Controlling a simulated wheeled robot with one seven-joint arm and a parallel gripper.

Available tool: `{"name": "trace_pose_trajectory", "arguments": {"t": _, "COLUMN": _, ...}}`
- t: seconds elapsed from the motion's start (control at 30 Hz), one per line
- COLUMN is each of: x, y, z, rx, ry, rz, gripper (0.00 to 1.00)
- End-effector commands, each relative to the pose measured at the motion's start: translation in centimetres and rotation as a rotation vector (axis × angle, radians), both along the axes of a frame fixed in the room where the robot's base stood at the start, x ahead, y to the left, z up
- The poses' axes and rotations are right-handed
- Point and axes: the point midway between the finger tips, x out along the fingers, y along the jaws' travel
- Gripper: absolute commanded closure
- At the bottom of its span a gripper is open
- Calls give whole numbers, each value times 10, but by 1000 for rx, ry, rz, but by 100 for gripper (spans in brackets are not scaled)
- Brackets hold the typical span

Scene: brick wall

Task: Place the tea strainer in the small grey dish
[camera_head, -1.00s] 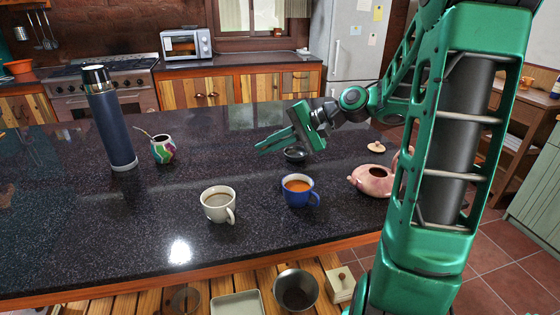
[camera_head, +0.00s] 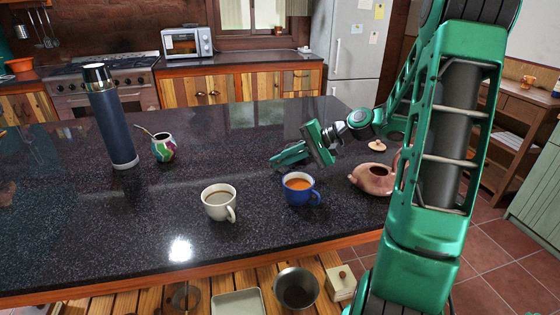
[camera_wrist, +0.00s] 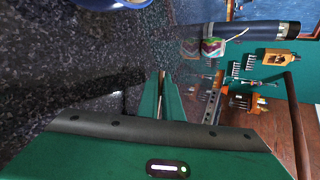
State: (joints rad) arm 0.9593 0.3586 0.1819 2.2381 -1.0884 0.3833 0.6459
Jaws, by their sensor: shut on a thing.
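My gripper (camera_head: 275,162) is low over the dark counter, behind the blue cup, with its fingers pointing left. In the wrist view its two green fingers (camera_wrist: 166,78) are close together, shut on a thin thing that I take to be the tea strainer. The strainer itself cannot be made out in either view. The small dish is not clearly visible now; the gripper covers the spot where a small dark round vessel showed earlier.
A blue cup of tea (camera_head: 298,189) and a white cup (camera_head: 219,203) stand in front of the gripper. A pink teapot (camera_head: 373,179) is at right, its lid (camera_head: 377,146) behind. A patterned gourd (camera_head: 164,147) and a tall flask (camera_head: 112,118) stand left. The counter's middle is clear.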

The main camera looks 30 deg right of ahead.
Motion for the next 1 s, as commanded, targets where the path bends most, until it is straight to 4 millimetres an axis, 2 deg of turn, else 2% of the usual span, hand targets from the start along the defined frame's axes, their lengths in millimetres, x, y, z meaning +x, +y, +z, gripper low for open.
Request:
{"name": "trace_pose_trajectory", "arguments": {"t": 0.07, "x": 0, "y": 0, "z": -1, "rx": 0, "ry": 0, "rz": 0, "gripper": 100}}
{"name": "trace_pose_trajectory", "arguments": {"t": 0.1, "x": 0, "y": 0, "z": -1, "rx": 0, "ry": 0, "rz": 0, "gripper": 90}}
{"name": "trace_pose_trajectory", "arguments": {"t": 0.13, "x": 0, "y": 0, "z": -1, "rx": 0, "ry": 0, "rz": 0, "gripper": 87}}
{"name": "trace_pose_trajectory", "arguments": {"t": 0.47, "x": -1, "y": -2, "z": 1, "rx": 0, "ry": 0, "rz": -1, "gripper": 87}}
{"name": "trace_pose_trajectory", "arguments": {"t": 0.67, "x": -15, "y": -20, "z": 15, "rx": -1, "ry": -1, "rz": -5, "gripper": 87}}
{"name": "trace_pose_trajectory", "arguments": {"t": 1.0, "x": -50, "y": -64, "z": 49, "rx": -2, "ry": -1, "rz": -4, "gripper": 87}}
